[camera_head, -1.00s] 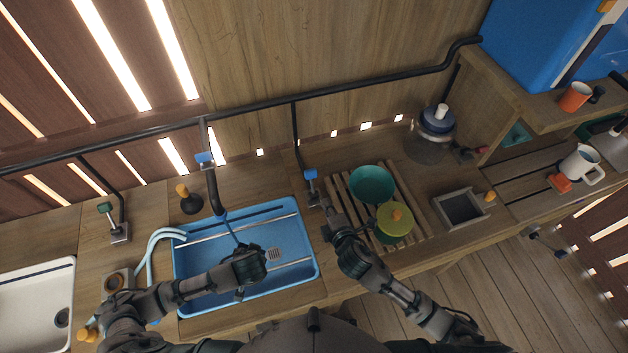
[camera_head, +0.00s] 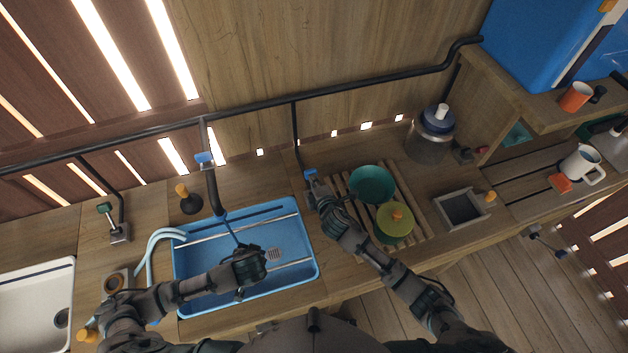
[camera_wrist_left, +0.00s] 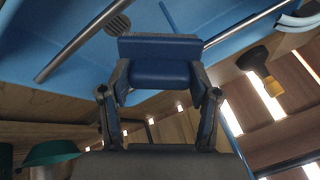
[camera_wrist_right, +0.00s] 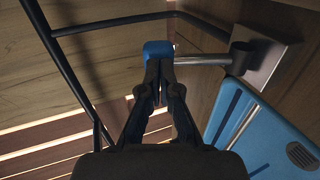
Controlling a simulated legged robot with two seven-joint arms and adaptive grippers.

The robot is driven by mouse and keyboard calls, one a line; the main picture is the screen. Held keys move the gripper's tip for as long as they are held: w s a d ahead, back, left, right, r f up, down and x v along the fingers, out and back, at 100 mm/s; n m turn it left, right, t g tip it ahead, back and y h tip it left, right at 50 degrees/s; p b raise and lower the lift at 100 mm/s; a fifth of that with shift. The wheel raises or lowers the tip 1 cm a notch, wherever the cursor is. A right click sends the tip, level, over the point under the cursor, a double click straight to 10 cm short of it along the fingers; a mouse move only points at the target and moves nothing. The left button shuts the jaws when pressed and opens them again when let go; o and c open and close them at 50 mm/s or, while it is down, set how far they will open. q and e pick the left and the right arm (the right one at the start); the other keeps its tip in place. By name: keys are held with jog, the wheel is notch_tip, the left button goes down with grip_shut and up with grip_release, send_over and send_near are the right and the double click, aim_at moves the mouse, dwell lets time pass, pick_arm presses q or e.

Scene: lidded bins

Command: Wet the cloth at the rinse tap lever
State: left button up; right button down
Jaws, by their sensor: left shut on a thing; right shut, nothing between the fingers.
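My left gripper (camera_head: 258,262) is over the blue sink basin (camera_head: 300,238), near its drain. In the left wrist view it is shut on a dark blue, pad-like cloth (camera_wrist_left: 160,72) with a grey edge. A dark tap spout (camera_head: 212,190) hangs over the basin's back edge. A thin blue streak (camera_head: 230,232) runs from it toward the left gripper; I cannot tell if it is water. The blue-tipped tap lever (camera_head: 310,174) stands right of the basin. My right gripper (camera_head: 315,190) is shut and empty at the lever. Its fingertips overlap the blue knob (camera_wrist_right: 158,52); contact is unclear.
A plunger (camera_head: 189,200) and a pale blue hose (camera_head: 152,246) are left. A black pipe (camera_head: 270,103) crosses the wall.

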pick_arm(q)
jog(key=shift+r, duration=0.1)
